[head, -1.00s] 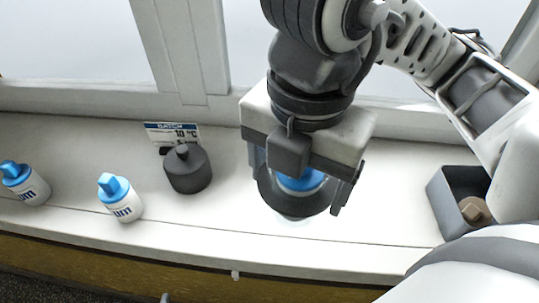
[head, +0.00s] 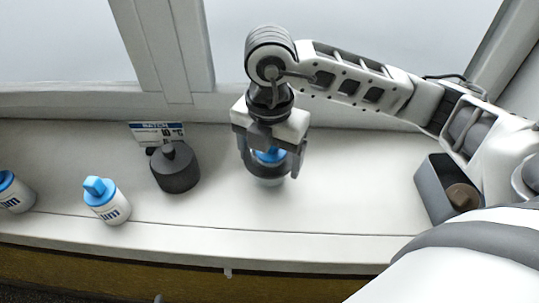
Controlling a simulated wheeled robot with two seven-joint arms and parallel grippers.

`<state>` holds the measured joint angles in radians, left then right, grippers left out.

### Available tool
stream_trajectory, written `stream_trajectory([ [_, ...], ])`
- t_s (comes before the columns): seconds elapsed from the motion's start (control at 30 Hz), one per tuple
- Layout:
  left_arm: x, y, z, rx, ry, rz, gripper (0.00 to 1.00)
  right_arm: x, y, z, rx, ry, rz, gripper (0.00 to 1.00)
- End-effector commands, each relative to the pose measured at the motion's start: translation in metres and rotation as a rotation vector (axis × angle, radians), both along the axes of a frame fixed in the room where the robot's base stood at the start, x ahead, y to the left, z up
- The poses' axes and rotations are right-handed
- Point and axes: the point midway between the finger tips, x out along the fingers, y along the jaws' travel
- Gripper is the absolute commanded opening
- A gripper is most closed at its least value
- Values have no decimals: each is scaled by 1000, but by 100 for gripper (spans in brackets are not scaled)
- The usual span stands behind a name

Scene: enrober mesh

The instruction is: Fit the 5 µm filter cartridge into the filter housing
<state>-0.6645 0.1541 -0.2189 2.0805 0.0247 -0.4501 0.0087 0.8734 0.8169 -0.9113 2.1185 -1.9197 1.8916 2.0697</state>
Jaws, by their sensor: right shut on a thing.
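My right gripper (head: 270,155) is over the middle of the bench, pointing down, shut on a blue-capped cartridge (head: 270,156). Its label is hidden. A dark curved band (head: 268,170) shows around the cap just below the jaws, with a paler part under it; I cannot tell whether this is the filter housing. Two more white cartridges with blue caps stand at the left: one (head: 108,205) with "µm" partly legible, the other (head: 16,194) at the picture edge. Their numbers are turned away. My left gripper is not in view.
A dark grey cylinder with a knob (head: 175,172) stands left of my right gripper, before a small "BATCH" card (head: 158,132). A dark grey bin (head: 428,192) with a brown piece (head: 463,196) is at the right. The bench between gripper and bin is clear.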

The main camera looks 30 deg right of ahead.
Motion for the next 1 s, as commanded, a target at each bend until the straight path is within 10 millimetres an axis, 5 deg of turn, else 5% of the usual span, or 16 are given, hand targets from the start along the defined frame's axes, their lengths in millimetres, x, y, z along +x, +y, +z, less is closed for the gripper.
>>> stream_trajectory([
  [0.47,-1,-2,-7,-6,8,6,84,0,0,-12,2,-2,0,56],
  [0.5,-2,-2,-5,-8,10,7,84,0,0,-11,1,-2,0,88],
  [0.57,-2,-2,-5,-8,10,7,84,0,0,-11,1,-2,0,100],
  [0.83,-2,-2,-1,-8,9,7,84,0,0,-7,1,-2,0,100],
  [1.0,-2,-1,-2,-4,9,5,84,1,1,12,3,-6,0,100],
])
